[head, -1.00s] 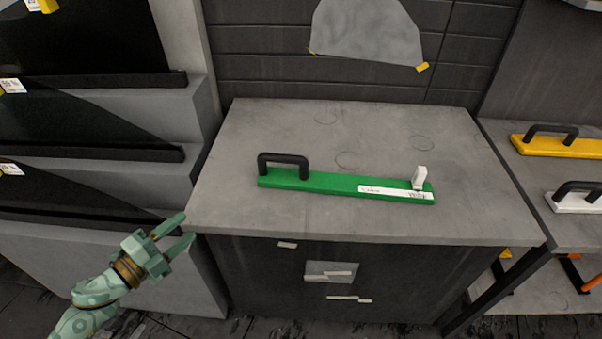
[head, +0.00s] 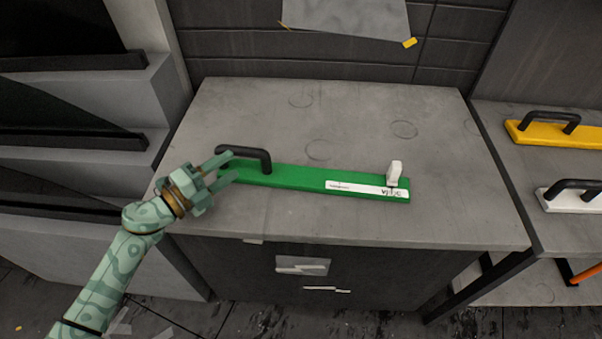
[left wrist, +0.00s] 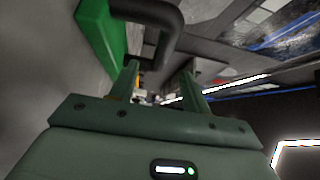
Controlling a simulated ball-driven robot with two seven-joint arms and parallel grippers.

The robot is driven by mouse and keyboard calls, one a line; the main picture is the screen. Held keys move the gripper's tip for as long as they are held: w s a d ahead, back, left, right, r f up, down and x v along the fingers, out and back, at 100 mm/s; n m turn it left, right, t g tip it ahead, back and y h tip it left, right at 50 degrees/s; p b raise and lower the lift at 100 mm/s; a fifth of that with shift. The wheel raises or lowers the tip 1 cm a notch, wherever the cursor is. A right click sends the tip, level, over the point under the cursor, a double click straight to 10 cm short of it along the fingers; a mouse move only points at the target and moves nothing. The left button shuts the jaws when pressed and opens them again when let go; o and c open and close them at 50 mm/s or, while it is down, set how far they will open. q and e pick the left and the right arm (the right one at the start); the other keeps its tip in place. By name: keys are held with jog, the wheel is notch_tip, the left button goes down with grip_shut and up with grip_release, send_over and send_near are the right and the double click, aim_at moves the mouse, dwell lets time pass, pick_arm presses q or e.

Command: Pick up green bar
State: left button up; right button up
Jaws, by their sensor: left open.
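The green bar (head: 300,180) lies flat on the grey counter, with a black handle (head: 265,154) at its left end. A white label and a small white upright block (head: 394,172) are at its right end. My left gripper (head: 226,168) is open at the bar's left end, beside the handle. In the left wrist view the bar (left wrist: 108,32) and the black handle (left wrist: 172,25) are just beyond the open fingers (left wrist: 162,85). Nothing is between the fingertips that I can make out. My right gripper is not in view.
The grey counter (head: 440,140) is otherwise clear. To the right, a lower shelf holds a yellow bar (head: 555,134) and a white bar (head: 575,197), both with black handles. Grey steps with dark panels (head: 70,140) stand on the left. A dark tiled wall is behind.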

aim_at(244, 156)
pick_arm(q)
jog(key=b+x, duration=0.1)
jog(key=x, duration=0.6)
jog(key=shift+a, duration=0.1)
grip_shut()
jog(key=shift+s, duration=0.1)
dwell(1.0)
jog(key=shift+r, duration=0.1)
